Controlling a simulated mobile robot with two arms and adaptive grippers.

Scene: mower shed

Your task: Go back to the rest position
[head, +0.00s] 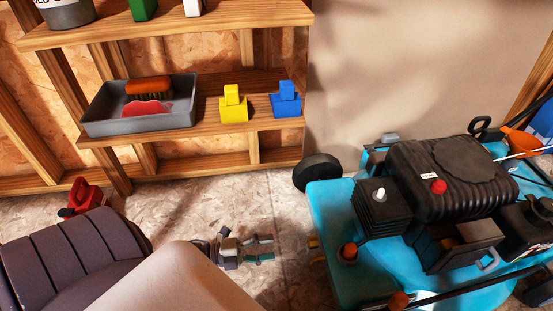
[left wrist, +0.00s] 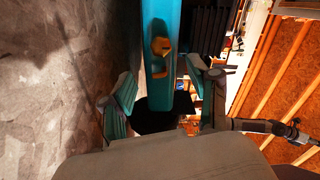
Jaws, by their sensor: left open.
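My left gripper (head: 266,249) is in the lower middle of the head view, above the floor and just left of the blue mower (head: 325,225). Its fingers are apart with nothing between them. In the left wrist view, the two teal-padded fingers of this gripper (left wrist: 160,78) are spread, with the mower's blue deck (left wrist: 158,15) and a yellow-orange part (left wrist: 160,46) beyond them. I cannot make out any contact with the mower. My right gripper does not show in the head view.
A wooden shelf (head: 205,132) at the back holds a grey tray (head: 140,127) with a brush, a yellow block (head: 233,108) and a blue block (head: 286,104). A red object (head: 82,196) stands on the floor at left. Bare floor (head: 200,205) lies before the shelf.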

